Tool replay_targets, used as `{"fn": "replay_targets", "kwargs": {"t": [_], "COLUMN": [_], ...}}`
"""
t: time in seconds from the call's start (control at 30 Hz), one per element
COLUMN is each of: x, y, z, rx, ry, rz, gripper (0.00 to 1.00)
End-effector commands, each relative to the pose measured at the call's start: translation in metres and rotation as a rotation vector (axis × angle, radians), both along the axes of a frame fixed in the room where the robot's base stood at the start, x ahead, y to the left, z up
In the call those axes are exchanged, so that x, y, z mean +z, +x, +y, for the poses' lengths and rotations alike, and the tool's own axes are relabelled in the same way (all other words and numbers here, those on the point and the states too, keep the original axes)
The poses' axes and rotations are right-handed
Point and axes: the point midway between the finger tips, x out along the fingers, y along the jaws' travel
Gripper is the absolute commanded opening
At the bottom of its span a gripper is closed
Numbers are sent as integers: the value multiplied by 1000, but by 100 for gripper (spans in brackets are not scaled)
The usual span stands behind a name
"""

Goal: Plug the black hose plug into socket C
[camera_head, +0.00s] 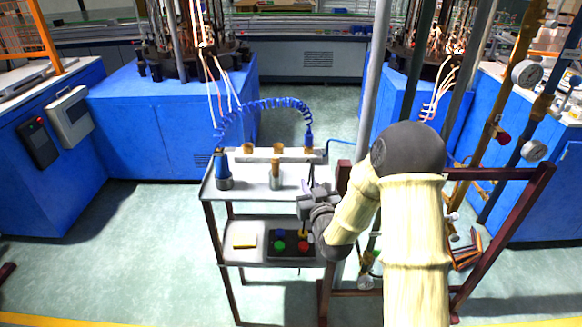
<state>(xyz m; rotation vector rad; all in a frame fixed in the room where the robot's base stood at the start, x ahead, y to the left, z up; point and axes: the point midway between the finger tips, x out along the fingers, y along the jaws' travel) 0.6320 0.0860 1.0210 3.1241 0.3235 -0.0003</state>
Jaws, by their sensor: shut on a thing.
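My gripper (312,182) is over the right end of the metal cart's upper shelf and is shut on a small dark piece, which I take to be the black hose plug; the fingers and arm hide most of it. Three brass sockets stand in a row along the shelf's back edge: a left one (248,148), a middle one (278,148) and a right one (308,151). No socket letters are readable. A coiled blue hose (262,104) arches from a blue cylindrical tool (222,168) at the left to a blue end piece (308,138) at the right socket.
A brass-topped upright piece (275,174) stands mid-shelf, left of my gripper. The lower shelf holds a black button box (290,250) and a pale yellow block (244,240). A dark red frame (510,175) with pipes and gauges stands right of the cart. Floor left is clear.

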Motion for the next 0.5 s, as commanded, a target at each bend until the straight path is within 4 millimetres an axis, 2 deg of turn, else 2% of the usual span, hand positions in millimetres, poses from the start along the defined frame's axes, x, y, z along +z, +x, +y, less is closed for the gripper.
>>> {"fn": "replay_targets", "kwargs": {"t": [0.03, 0.2, 0.33, 0.5], "x": [-23, -77, -98, -103], "y": [-5, -28, -42, -47], "z": [-12, -54, -76, -85], "rx": [-29, -135, -187, -208], "ry": [-2, -3, -1, 0], "rz": [13, 11, 6, 0], "gripper": [0, 0, 0, 0]}}
